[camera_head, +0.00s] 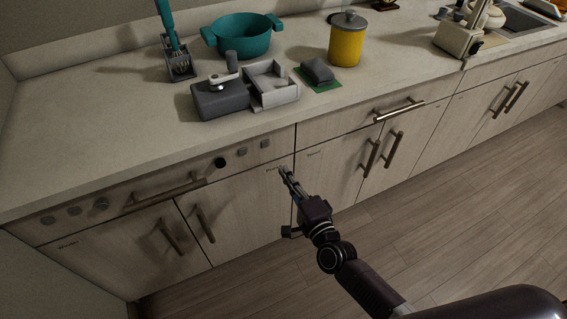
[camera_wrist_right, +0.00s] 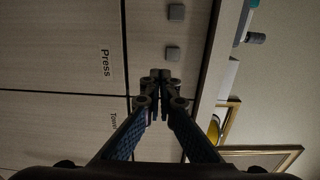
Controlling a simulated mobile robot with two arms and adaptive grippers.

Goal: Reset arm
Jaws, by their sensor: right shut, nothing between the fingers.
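My right arm comes in from the lower right in the head view. Its gripper (camera_head: 286,177) is in front of the cabinet doors, below the counter edge. In the right wrist view the fingers of this gripper (camera_wrist_right: 161,76) meet at their tips, with nothing between them. I cannot tell whether the fingertips touch the cabinet front. My left gripper is not in either view.
The counter (camera_head: 120,130) holds a grey device (camera_head: 221,98), a white open box (camera_head: 272,85), a grey block on a green mat (camera_head: 317,71), a teal pot (camera_head: 242,36) and a yellow canister (camera_head: 346,46). Cabinet handles (camera_head: 392,149) stick out. The wooden floor (camera_head: 480,190) at right is clear.

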